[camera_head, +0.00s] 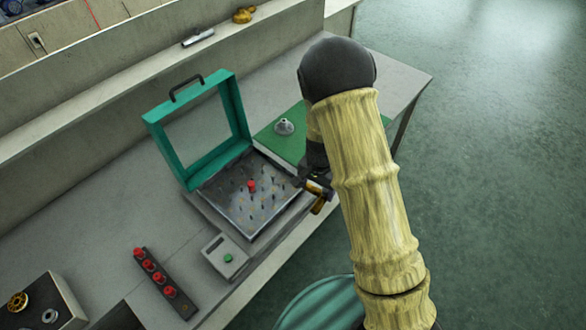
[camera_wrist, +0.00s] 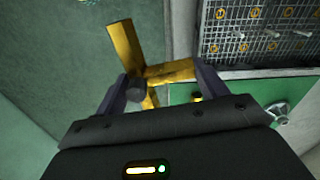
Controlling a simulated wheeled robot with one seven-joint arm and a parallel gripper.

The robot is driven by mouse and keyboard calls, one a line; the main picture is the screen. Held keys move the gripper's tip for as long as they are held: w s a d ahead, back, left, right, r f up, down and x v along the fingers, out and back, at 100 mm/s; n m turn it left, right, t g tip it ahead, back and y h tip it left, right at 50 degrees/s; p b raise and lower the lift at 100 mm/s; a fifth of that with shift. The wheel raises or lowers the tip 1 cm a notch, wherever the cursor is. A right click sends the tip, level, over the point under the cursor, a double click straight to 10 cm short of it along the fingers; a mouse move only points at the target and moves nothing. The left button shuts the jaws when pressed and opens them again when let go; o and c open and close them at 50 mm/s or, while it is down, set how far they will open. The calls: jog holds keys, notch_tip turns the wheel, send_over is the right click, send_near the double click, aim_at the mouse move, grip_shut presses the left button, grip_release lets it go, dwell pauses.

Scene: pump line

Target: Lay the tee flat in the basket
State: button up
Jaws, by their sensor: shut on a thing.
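My gripper (camera_head: 313,187) is at the right front side of the basket, partly hidden by my arm in the head view. In the wrist view my gripper (camera_wrist: 160,75) is shut on the brass tee (camera_wrist: 172,71), whose arms stick out past the fingers. A small part of the tee (camera_head: 318,204) shows in the head view. It is held outside the basket, tilted, over the bench's front edge or floor. The basket (camera_head: 252,229), a shallow metal tray with rows of pins, lies inside the open teal-framed washer; its edge (camera_wrist: 262,73) shows at upper right in the wrist view.
A red piece (camera_head: 252,186) stands in the basket. The teal lid (camera_head: 165,140) is raised behind it. A green mat (camera_head: 268,138) holds a metal flange (camera_head: 285,126). A grey button box (camera_head: 225,258) and a rack of red pieces (camera_head: 165,283) are at front left.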

jog(key=d+f+n, duration=0.5)
jog(key=d+f, duration=0.2)
jog(key=d, duration=0.4)
jog(key=shift+s+n, duration=0.4)
jog(key=shift+s, duration=0.05)
